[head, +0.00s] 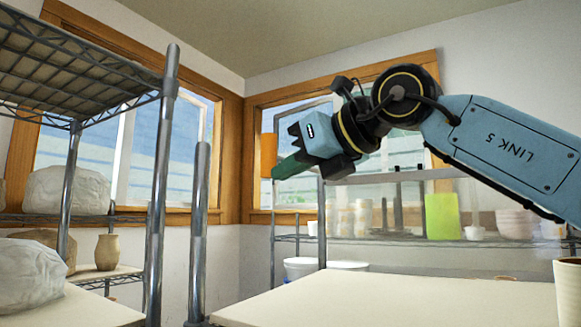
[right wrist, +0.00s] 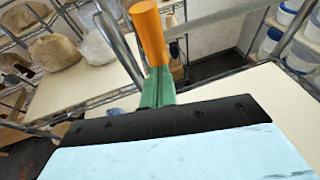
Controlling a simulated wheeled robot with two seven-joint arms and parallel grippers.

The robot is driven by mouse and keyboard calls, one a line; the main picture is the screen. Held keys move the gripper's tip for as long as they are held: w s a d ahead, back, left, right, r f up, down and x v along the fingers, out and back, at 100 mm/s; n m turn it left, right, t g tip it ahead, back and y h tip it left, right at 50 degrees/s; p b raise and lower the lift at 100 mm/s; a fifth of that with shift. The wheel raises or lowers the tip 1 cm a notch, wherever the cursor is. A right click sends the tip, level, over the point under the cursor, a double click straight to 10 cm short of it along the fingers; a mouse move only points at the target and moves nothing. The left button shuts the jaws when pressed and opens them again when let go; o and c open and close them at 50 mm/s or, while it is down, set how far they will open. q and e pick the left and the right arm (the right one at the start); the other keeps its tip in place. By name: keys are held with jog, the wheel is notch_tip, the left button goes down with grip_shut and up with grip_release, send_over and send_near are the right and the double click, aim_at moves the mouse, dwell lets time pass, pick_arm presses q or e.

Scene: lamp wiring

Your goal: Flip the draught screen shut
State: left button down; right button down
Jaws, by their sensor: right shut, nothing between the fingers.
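An orange upright grip (head: 268,155) shows at the tip of my right gripper (head: 280,170) in the head view. In the right wrist view the orange grip (right wrist: 150,32) stands just beyond the green fingers (right wrist: 157,88), with a grey bar beside it. The fingers are shut with nothing between them; whether they touch the grip I cannot tell. A clear, hazy panel with a grey top rail (head: 390,177), apparently the draught screen, stands upright behind the worktop. My right arm hides part of its upper area. My left gripper is not in view.
The pale worktop (head: 400,300) is largely clear, with a white cup (head: 568,290) at its right edge. Wire shelving with metal posts (head: 160,180) and wrapped lumps (head: 30,275) stands at left. A back shelf holds a lime-green container (head: 442,216) and pale bowls.

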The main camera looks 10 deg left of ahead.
jog(key=b+v, duration=0.3)
jog(key=v, duration=1)
jog(key=shift+b, duration=0.3)
